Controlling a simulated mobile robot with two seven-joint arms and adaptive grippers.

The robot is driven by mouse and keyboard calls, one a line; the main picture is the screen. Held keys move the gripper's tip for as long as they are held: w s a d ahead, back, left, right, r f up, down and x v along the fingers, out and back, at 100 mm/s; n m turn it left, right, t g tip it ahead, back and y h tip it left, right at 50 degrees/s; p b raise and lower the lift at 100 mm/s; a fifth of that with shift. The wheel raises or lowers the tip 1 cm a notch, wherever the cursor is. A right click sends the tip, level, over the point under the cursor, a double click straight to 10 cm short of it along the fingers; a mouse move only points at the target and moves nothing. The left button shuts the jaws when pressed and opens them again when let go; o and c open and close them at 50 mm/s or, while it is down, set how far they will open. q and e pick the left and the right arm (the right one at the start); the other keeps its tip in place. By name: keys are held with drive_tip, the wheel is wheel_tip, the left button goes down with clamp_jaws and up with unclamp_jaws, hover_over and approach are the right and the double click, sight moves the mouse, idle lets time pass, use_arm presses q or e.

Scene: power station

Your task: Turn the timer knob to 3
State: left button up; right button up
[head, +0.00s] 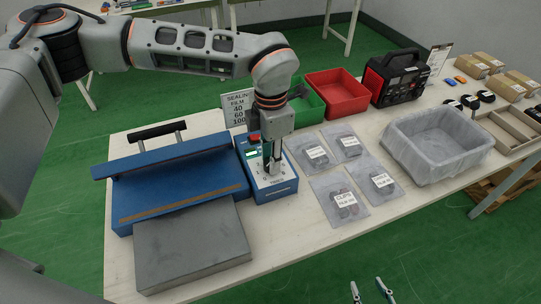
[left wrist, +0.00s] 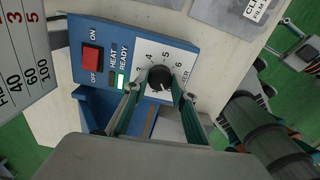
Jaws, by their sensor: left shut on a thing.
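The timer knob (left wrist: 160,78) is a small black round knob on a white dial of the blue control box (head: 281,192). In the head view the gripper hides the knob. My right gripper (head: 370,291) is open and empty at the bottom edge, away from the table.

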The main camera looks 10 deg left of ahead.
use_arm(q)
drive_tip(key=m+p, duration=0.1)
drive_tip(key=m, duration=0.1)
drive_tip(key=shift+r+m, duration=0.15)
drive_tip(key=shift+m, duration=0.25)
drive_tip(key=m, duration=0.2)
drive_tip(key=shift+m+p, duration=0.3)
drive_tip(key=shift+p, duration=0.05)
drive_tip(key=m+p, duration=0.1)
drive_tip(key=m, duration=0.3)
drive_tip(key=shift+m, duration=0.3)
drive_tip(key=m+p, duration=0.1)
drive_tip(key=m, duration=0.1)
drive_tip(key=shift+m, duration=0.3)
drive_tip(key=m+p, duration=0.1)
drive_tip(key=m, duration=0.5)
drive_tip(key=shift+w+p, duration=0.1)
drive_tip(key=shift+p, duration=0.25)
drive_tip(key=m+p, duration=0.1)
drive_tip(key=m, duration=0.5)
drive_tip(key=shift+p, duration=0.35)
drive_tip(key=shift+m, duration=0.4)
drive_tip(key=o, duration=1.1)
